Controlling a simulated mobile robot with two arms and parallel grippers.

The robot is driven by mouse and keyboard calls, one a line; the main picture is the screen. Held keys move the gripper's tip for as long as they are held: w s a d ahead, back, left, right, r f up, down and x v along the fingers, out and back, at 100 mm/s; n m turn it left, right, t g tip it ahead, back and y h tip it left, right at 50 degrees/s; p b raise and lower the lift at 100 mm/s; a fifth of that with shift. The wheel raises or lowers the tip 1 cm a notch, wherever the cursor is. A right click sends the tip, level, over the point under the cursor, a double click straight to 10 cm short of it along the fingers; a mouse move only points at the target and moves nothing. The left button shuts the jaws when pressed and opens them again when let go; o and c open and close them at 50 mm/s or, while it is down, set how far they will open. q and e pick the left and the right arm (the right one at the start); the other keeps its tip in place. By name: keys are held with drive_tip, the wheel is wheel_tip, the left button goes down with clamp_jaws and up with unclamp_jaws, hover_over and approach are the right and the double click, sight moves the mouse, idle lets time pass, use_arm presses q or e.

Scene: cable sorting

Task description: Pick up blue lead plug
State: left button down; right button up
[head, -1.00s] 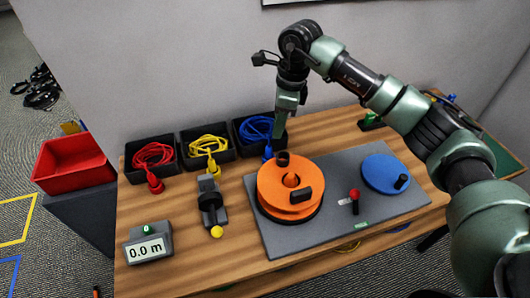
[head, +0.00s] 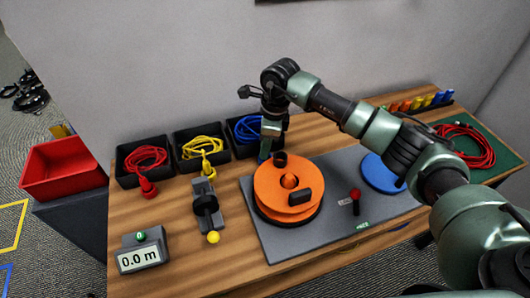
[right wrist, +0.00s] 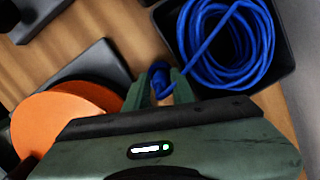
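The blue lead plug (right wrist: 160,79) stands on the wooden table in front of the blue cable's bin. In the right wrist view it sits between the two fingers of my right gripper (right wrist: 162,88). The fingers are apart, one on each side of the plug, and look open; whether they touch it is hard to see. In the head view my right gripper (head: 267,152) points down at the plug and mostly hides it. The coiled blue cable (right wrist: 222,45) lies in its black bin (right wrist: 245,87). My left gripper is not in view.
The orange reel (head: 288,195) stands close in front of my right gripper, on a grey mat (head: 275,240). A blue disc (head: 380,170) is to its right. Bins with a yellow cable (head: 202,146) and a red cable (head: 146,159) stand to the left.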

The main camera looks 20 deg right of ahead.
clamp_jaws()
wheel_tip(320, 180, up, 20)
drive_tip(key=b, duration=0.2)
idle(0.5)
